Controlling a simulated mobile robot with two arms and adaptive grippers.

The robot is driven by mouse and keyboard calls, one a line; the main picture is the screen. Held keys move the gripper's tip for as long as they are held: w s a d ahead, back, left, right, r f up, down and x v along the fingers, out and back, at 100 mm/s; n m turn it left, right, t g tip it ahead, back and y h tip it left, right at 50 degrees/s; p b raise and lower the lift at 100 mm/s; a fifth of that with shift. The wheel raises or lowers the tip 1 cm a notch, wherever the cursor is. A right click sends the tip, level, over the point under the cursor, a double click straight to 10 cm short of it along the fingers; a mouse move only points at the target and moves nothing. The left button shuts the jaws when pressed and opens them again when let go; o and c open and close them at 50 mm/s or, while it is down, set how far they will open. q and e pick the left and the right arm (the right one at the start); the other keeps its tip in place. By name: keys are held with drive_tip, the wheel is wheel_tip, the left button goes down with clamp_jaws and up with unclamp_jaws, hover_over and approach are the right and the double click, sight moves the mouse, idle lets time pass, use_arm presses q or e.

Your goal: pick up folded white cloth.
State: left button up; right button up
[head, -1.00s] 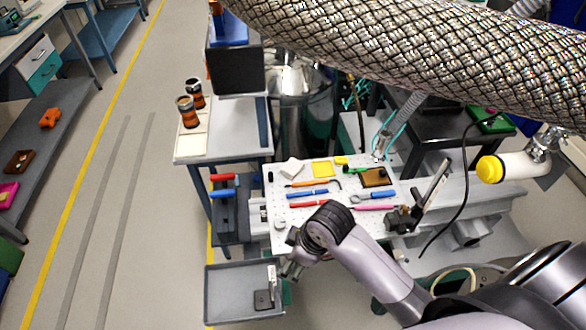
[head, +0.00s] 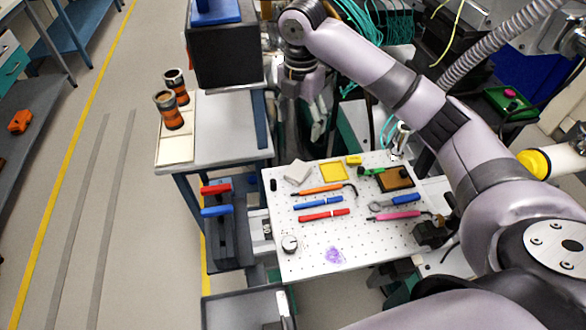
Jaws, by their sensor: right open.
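A small folded white cloth (head: 297,171) lies on the white perforated board, near its far left corner, left of a yellow square. My right gripper (head: 316,125) hangs past the far edge of the board, up and a little to the right of the cloth in the picture. It points down, is open and is apart from the cloth. Its dark fingers are hard to make out against the dark background. My left gripper is not in view.
The perforated board (head: 370,238) also bears several hand tools, a yellow square (head: 333,171), a dial gauge (head: 290,243) and a purple patch (head: 333,255). A side table (head: 225,135) holds two orange-and-black cylinders and a dark monitor. A grey tray (head: 240,310) sits below.

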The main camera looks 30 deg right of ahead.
drive_tip(key=p, duration=0.2)
hover_over(299, 169)
drive_tip(key=f, duration=1.1)
drive_tip(key=shift+s+a, duration=0.1)
drive_tip(key=shift+s, duration=0.15)
drive_tip(key=shift+f, duration=0.55)
drive_tip(key=f, duration=0.1)
drive_tip(key=f+p, duration=0.1)
drive_tip(key=f, duration=0.3)
drive_tip(key=shift+w, duration=0.25)
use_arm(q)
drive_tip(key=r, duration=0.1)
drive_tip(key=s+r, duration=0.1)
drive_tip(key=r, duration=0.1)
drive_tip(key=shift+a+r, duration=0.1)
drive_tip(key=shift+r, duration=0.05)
use_arm(e)
drive_tip(key=shift+c, duration=0.4)
drive_tip(key=c, duration=0.9)
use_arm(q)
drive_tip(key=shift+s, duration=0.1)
use_arm(e)
drive_tip(key=shift+r, duration=0.1)
